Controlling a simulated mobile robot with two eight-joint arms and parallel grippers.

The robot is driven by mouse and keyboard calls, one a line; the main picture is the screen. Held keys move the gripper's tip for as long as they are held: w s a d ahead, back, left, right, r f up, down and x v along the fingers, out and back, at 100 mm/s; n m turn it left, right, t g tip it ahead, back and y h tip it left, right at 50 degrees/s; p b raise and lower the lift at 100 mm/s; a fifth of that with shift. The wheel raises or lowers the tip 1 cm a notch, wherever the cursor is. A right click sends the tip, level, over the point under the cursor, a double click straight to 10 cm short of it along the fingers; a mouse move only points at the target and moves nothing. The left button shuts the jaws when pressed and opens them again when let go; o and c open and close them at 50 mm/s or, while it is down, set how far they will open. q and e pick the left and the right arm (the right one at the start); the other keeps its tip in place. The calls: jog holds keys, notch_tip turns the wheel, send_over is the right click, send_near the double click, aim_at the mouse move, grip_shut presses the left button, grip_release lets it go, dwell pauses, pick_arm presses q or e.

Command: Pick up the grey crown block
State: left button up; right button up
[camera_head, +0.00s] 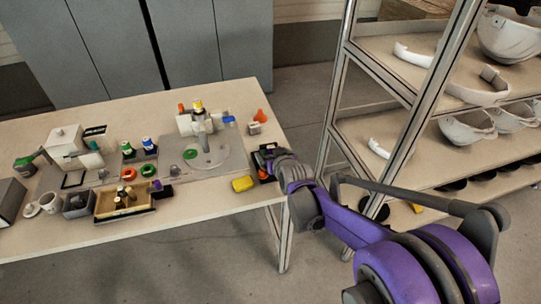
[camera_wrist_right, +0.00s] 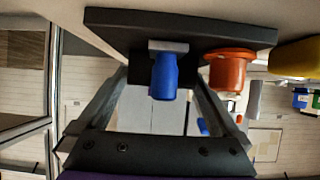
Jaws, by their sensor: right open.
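My right gripper (camera_head: 268,160) is at the right end of the table, over a small dark tray. In the right wrist view the open gripper (camera_wrist_right: 163,85) has its two fingers apart. A blue piece with a grey block (camera_wrist_right: 168,46) at its end shows between the fingers, against the dark tray (camera_wrist_right: 105,22). I cannot tell whether the fingers touch it. In the head view a small grey block (camera_head: 254,128) sits beside an orange cone (camera_head: 260,116). I cannot tell which grey piece is the crown block. My left gripper is not in view.
An orange-red knob (camera_wrist_right: 229,72) stands right of the blue piece in the wrist view. A yellow block (camera_head: 243,184) lies at the table edge. A grey mat with a white stand (camera_head: 200,122) is left of my gripper. A metal shelf rack (camera_head: 345,85) with helmet shells (camera_head: 508,38) is close right.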

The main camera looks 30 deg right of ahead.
jog(key=shift+w+f, duration=0.15)
jog(key=shift+w, duration=0.1)
jog(key=c, duration=1.2)
